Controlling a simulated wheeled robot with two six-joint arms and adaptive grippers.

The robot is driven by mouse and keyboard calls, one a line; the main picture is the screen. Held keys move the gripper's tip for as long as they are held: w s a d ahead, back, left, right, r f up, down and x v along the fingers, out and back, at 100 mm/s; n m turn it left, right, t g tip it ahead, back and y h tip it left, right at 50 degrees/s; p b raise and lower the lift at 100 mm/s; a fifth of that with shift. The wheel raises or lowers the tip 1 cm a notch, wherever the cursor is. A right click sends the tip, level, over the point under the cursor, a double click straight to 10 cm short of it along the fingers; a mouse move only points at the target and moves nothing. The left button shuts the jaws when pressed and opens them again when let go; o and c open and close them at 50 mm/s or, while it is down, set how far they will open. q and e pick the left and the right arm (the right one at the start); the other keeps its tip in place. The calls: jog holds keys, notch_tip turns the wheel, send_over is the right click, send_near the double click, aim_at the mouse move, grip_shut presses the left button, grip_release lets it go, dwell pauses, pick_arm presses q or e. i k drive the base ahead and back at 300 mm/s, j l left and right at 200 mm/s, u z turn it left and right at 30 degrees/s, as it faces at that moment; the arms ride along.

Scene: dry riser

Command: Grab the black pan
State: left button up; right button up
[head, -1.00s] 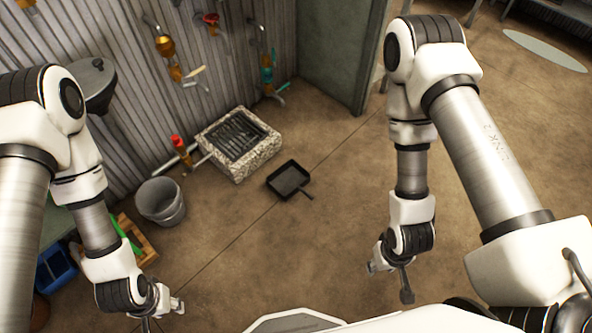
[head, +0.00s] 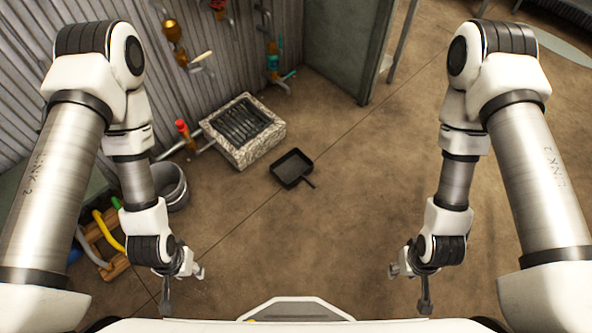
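The black pan (head: 292,168) is a small square pan lying on the brown floor, just right of a stone drain box. Its handle points toward the lower right. My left gripper (head: 184,289) hangs at the lower left, its fingers spread and empty, well apart from the pan. My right gripper (head: 410,288) hangs at the lower right, also spread and empty, and apart from the pan. Nothing covers the pan.
The stone drain box (head: 243,148) with a dark grate stands by the corrugated wall (head: 120,30), which carries pipes and valves. A grey bucket (head: 172,187) and a wooden crate (head: 117,268) are at left. Floor around the pan's right and front is clear.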

aim_at(294, 166)
jog(key=u, duration=0.3)
jog(key=i+l+u, duration=0.3)
jog(key=l+u, duration=0.25)
jog(key=l, duration=0.2)
jog(key=i+l+u, duration=0.1)
jog(key=l+u, duration=0.2)
jog(key=l, duration=0.15)
jog(key=l+u, duration=0.3)
jog(key=l, duration=0.2)
jog(key=i+l, duration=0.1)
jog(key=l, duration=1.05)
jog(key=l+u, duration=0.1)
jog(key=l, duration=1.05)
jog(key=i, duration=0.05)
